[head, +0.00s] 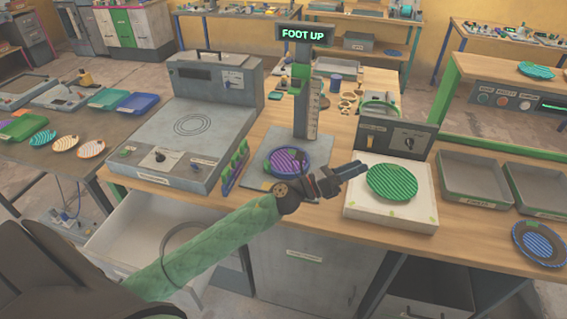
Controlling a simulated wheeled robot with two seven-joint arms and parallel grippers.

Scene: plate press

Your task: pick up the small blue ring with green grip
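A blue ring (307,167) surrounds a purple striped disc (285,160) on the base of the press (303,95). A small green mark shows near its edge, but I cannot tell whether it is a grip. My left gripper (358,170) is just right of this ring, above the worktop, pointing right towards a white block (390,216) that bears a green striped disc (392,183). The finger gap is too small to judge, and I see nothing clearly held. My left wrist hides part of the press base. My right gripper is out of view.
A display reading FOOT UP (304,34) tops the press. A grey machine (175,150) stands left, with a green-toothed rack (235,165) beside it. Grey trays (475,180) and a blue striped disc (538,242) lie right. An open drawer (150,235) juts out below.

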